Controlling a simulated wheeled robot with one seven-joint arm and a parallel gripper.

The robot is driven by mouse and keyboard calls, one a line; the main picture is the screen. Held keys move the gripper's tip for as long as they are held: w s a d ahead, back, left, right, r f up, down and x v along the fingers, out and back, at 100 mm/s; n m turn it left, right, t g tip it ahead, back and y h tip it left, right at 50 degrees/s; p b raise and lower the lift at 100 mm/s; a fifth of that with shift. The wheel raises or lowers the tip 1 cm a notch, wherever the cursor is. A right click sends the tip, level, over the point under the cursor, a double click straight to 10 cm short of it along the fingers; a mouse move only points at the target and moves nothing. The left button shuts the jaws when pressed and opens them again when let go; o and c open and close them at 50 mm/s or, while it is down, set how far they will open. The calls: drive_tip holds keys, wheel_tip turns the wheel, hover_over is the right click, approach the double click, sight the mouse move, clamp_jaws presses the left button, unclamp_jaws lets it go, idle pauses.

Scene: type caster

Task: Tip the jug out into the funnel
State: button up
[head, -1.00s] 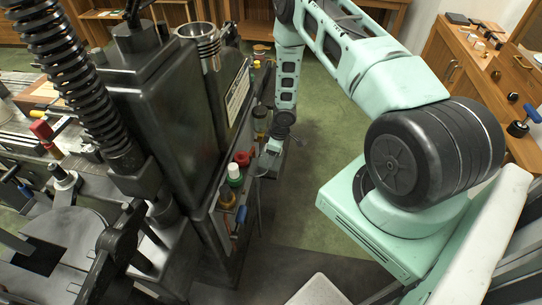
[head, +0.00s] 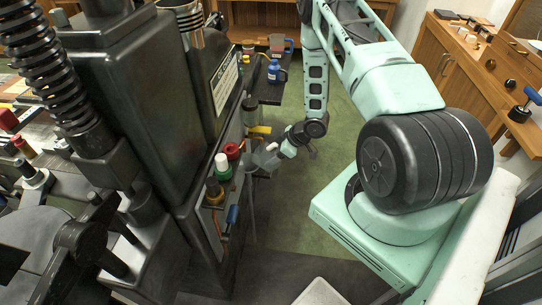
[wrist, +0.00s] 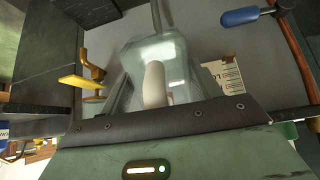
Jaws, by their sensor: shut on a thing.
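My gripper (head: 276,150) is low beside the right flank of the tall dark caster. It is shut on a clear, pale grey vessel, which I take for the jug (head: 264,159). In the wrist view the jug (wrist: 150,62) is just beyond the dark gripper edge, with a pale rounded shape showing in it. What it holds and its exact tilt I cannot tell. A shiny ringed metal cup (head: 184,20) sits on top of the caster; whether it is the funnel I cannot tell. The fingertips are mostly hidden.
The caster's side has a green white-capped bottle (head: 222,167), a red piece (head: 232,151), a blue handle (head: 233,214) and a yellow lever (head: 260,129), close to my gripper. A blue bottle (head: 276,73) stands farther back. Green floor to the right is clear.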

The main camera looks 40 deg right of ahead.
sight(281, 163)
drive_tip(key=shift+s+d+f+t+y+b, duration=0.15)
drive_tip(key=shift+s+f+t+y+b, duration=0.1)
drive_tip(key=shift+f+t+y+b, duration=0.25)
drive_tip(key=b, duration=0.1)
drive_tip(key=f+t+b, duration=0.1)
drive_tip(key=s+f+y+b, duration=0.1)
drive_tip(key=shift+d+f+t+b, duration=0.1)
drive_tip(key=shift+d+t+b, duration=0.2)
drive_tip(key=shift+d, duration=0.05)
drive_tip(key=t+b, duration=0.1)
drive_tip(key=f+y+b, duration=0.1)
drive_tip(key=b, duration=0.1)
drive_tip(key=shift+s+d+f+t+b, duration=0.3)
drive_tip(key=shift+s+d+t, duration=0.05)
drive_tip(key=shift+s+t, duration=0.05)
drive_tip(key=f+t+y+b, duration=0.1)
drive_tip(key=b, duration=0.2)
drive_tip(key=s+d+f+t+y+b, duration=0.1)
drive_tip(key=t+b, duration=0.1)
drive_tip(key=b, duration=0.1)
drive_tip(key=shift+s+f+b, duration=0.2)
drive_tip(key=shift+f+b, duration=0.05)
drive_tip(key=shift+b, duration=0.05)
drive_tip(key=shift+s+r, duration=0.1)
drive_tip(key=shift+r, duration=0.05)
